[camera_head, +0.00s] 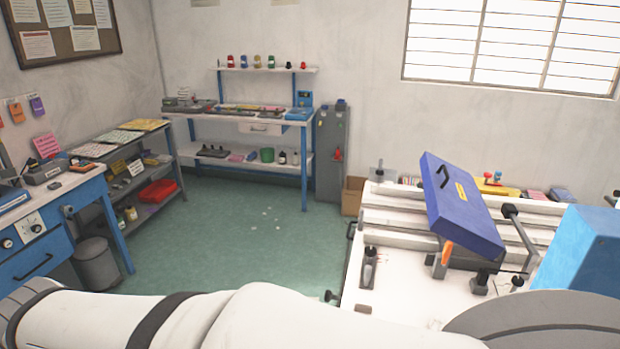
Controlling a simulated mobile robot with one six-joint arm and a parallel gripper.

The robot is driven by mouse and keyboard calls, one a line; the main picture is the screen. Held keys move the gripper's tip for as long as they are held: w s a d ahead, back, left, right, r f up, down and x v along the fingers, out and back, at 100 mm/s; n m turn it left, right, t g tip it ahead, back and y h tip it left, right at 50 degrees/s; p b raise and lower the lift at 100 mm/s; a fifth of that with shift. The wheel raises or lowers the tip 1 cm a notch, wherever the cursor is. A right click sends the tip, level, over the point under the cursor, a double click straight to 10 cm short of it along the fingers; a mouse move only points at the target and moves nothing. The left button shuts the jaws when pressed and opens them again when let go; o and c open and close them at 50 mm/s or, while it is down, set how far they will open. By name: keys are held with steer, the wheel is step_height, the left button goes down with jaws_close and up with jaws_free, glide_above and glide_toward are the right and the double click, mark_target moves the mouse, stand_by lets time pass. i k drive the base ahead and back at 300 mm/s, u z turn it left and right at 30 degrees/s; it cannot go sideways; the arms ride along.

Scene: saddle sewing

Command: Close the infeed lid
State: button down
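A blue lid (458,203) with a dark handle on its face and a small yellow label stands tilted up over the white machine table (400,285) at the right. It looks raised, not lying flat. An orange piece (447,252) shows under its lower edge. I take this blue panel to be the infeed lid, but its label is too small to read. My white arm crosses the bottom of the view, apart from the lid in the picture. My gripper is out of view.
A light blue housing (590,250) stands right of the lid. Rails and clamps lie around it. A blue workbench (60,225), shelves (150,180) and a bin (97,264) stand at left. The green floor (250,235) between is mostly clear.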

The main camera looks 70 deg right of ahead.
mark_target(457, 211)
steer(key=i, duration=1.75)
steer(key=z, duration=3.95)
steer(key=i, duration=1.65)
